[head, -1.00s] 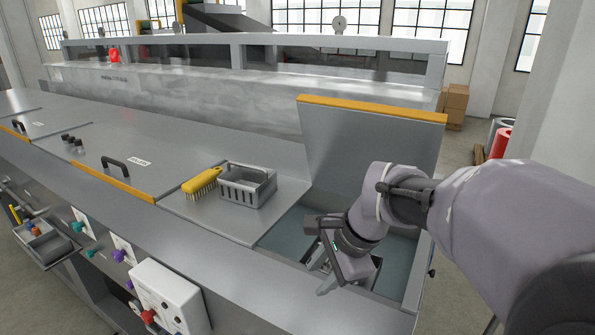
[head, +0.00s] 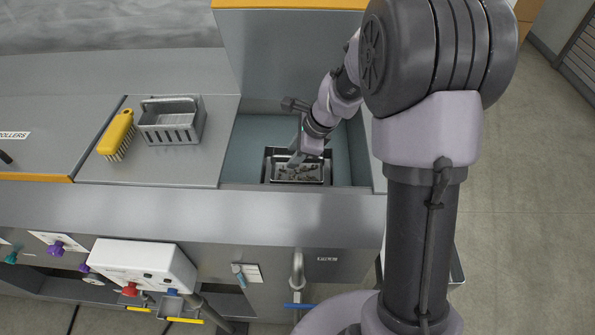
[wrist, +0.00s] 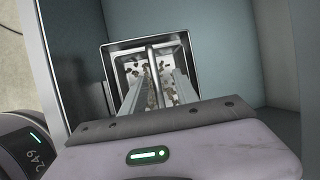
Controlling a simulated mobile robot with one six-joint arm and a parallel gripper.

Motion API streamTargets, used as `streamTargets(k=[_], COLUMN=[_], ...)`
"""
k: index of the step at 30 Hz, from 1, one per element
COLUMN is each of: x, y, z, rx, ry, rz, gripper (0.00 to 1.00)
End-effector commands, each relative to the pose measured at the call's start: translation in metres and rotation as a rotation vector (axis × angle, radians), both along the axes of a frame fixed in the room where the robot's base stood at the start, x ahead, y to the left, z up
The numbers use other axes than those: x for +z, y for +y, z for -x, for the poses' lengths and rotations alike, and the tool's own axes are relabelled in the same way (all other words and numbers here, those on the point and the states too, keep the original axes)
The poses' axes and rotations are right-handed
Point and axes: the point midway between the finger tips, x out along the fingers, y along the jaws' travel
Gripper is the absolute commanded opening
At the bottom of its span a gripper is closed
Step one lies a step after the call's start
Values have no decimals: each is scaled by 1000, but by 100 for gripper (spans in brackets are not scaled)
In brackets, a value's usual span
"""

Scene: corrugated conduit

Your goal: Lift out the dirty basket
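The dirty basket (head: 268,168) is a dark metal tray with dark debris on its floor. It sits low in the open bay, near its front wall. In the wrist view the basket (wrist: 111,58) has a bar (wrist: 153,62) across its middle. My gripper (head: 294,160) reaches down over the basket. In the wrist view my gripper (wrist: 154,80) has its two fingers on either side of the bar, with a gap showing between them. Whether the fingertips touch the bar is unclear. The lower part of the basket is hidden.
The bay's lid (head: 290,55) stands open behind. A grey basket (head: 170,136) and a yellow brush (head: 117,132) lie on the deck to the left. A white control box (head: 140,262) juts from the front. My arm covers the bay's right side.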

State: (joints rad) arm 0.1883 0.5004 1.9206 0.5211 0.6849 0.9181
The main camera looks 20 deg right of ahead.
Motion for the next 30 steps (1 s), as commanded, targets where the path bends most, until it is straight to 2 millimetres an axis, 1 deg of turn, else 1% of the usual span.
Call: streamTargets(k=[1,3,6,9,13,14,15,17,19,30], x=[-11,-25,-38,-42,-42,-42,-41,-41,-41,-41], y=[4,9,13,14,14,14,14,14,14,14], z=[1,0,-5,-7,-7,-7,-7,-7,-7,-7], rx=[2,1,2,1,1,1,1,1,1,1], ry=[6,6,3,2,1,1,1,1,1,2], rz=[0,-1,1,1,1,1,1,1,1,1], gripper=[36,36,36,36,36,34,26,14,1,0])
